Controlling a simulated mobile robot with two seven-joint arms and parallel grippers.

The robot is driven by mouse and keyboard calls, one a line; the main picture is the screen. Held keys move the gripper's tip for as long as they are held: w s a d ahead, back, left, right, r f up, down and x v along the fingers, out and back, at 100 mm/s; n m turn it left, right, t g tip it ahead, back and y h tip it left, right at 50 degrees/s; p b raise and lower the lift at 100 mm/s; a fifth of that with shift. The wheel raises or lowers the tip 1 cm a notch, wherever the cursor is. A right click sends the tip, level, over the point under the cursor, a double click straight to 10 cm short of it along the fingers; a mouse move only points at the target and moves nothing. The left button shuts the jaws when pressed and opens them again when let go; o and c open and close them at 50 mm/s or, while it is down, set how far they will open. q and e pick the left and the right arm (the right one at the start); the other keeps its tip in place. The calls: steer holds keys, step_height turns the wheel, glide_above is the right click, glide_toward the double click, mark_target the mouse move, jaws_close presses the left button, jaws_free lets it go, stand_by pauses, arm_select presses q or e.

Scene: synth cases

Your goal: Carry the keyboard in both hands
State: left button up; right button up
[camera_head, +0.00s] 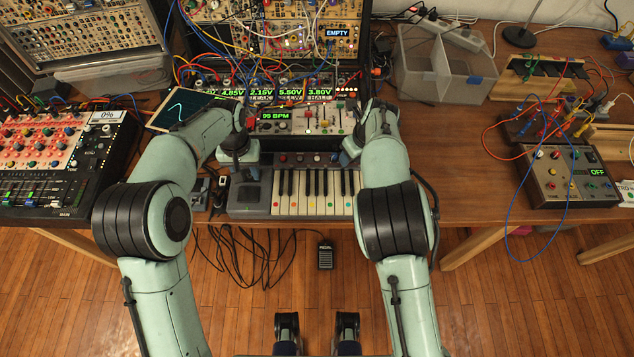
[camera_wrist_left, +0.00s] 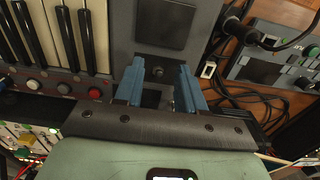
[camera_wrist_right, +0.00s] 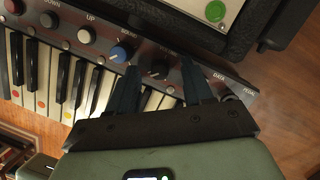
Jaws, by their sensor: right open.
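The keyboard (camera_head: 316,192) is a small dark grey one with coloured dots on some white keys. It lies flat at the table's front edge. My left gripper (camera_head: 240,165) is over its left end; in the left wrist view the blue fingers (camera_wrist_left: 158,88) are apart above the grey end panel (camera_wrist_left: 160,20), with nothing between them. My right gripper (camera_head: 348,155) is over its back right part, partly hidden by its own arm. In the right wrist view its fingers (camera_wrist_right: 162,92) are apart over the knob panel (camera_wrist_right: 150,55). Contact cannot be told.
A drum machine (camera_head: 300,118) reading 95 BPM stands close behind the keyboard. A mixer (camera_head: 60,165) is at left, with a tablet (camera_head: 190,108) nearby. A grey divided bin (camera_head: 440,65) and a cabled box (camera_head: 565,175) are at right. The table (camera_head: 460,180) is bare right of my right arm.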

arm_select(q)
jaws_close()
arm_select(e)
steer(key=c, duration=0.7)
jaws_close()
arm_select(q)
steer(key=shift+r, duration=0.15)
arm_select(e)
steer(key=shift+w+r, duration=0.1)
steer(key=shift+r, duration=0.05)
